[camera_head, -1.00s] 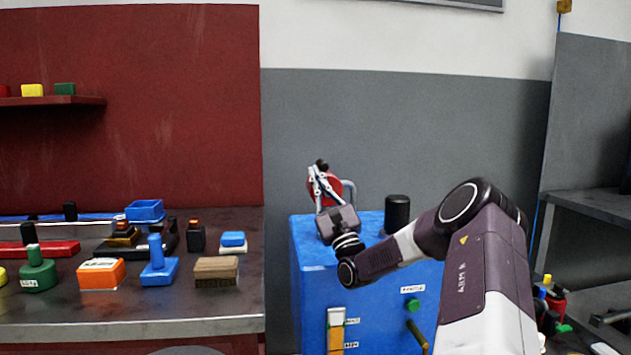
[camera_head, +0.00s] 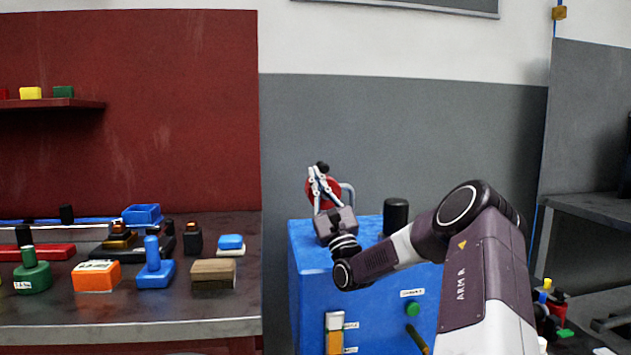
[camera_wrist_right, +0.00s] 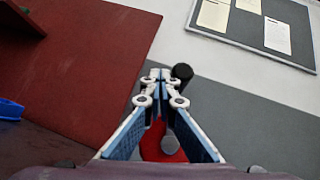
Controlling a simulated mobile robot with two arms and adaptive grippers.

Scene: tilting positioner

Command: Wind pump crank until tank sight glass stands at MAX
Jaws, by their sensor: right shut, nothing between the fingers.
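The blue tank (camera_head: 309,268) stands right of the bench. Its sight glass (camera_head: 334,335) is on the front, with an amber fill below a paler top part and two small labels beside it. The label print is too small to read surely. The pump crank's red disc (camera_head: 316,188) is above the tank top, with a black knob (camera_head: 322,167) at its upper edge; the knob also shows in the right wrist view (camera_wrist_right: 182,72). My right gripper (camera_head: 315,172) is shut and empty, its fingertips just beside the knob. The fingers partly hide the disc. My left gripper is out of view.
A black cylinder (camera_head: 396,216) stands on the tank top, close to my right arm. A green knob (camera_head: 412,309) is on the tank front. The bench (camera_head: 130,328) at left holds several blocks and fixtures.

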